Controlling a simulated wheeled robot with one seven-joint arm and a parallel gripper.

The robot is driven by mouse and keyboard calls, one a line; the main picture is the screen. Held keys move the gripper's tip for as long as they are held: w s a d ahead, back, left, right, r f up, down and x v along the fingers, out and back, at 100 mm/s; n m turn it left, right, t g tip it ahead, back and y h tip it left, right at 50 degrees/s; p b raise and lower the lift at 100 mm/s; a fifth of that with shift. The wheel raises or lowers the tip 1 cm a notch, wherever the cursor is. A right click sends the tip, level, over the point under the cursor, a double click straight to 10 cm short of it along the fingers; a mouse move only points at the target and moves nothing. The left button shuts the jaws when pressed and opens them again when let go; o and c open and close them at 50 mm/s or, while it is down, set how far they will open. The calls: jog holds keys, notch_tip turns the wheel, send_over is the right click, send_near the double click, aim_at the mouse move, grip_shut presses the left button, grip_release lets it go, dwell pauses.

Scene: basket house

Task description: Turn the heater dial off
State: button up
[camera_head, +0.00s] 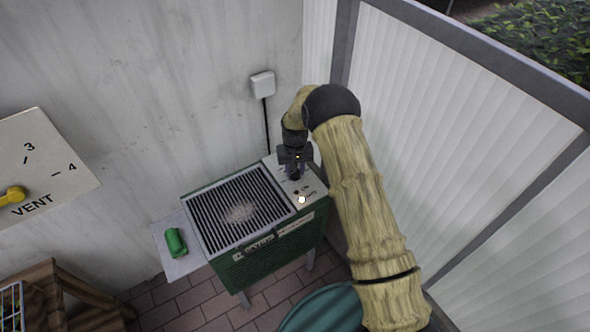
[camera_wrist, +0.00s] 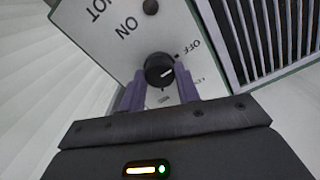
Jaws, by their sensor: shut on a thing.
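The heater (camera_head: 262,266) is a green box on legs with a dark slatted grille on top and a pale control panel (camera_head: 313,188) at its right. In the wrist view the black round dial (camera_wrist: 159,69) sits on that panel, with "OFF" printed to its upper right and "ON" to its upper left. A short white line on the dial points roughly right, towards the OFF side. My gripper (camera_head: 295,173) points down over the panel, and its purple fingers (camera_wrist: 160,84) are shut on the dial, one on each side. In the head view the fingers hide the dial.
A small lit lamp (camera_head: 301,199) is on the panel. A green cylinder (camera_head: 175,242) lies on the heater's left side shelf (camera_head: 167,262). A vent panel with a yellow knob (camera_head: 13,196) is at the left. Ribbed translucent panels (camera_head: 480,150) stand close at the right.

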dwell(0.4)
jog(key=o, duration=1)
jog(key=shift+r, duration=0.15)
notch_tip(320, 180, up, 17)
jog(key=shift+r+b, duration=0.1)
jog(key=shift+b, duration=0.5)
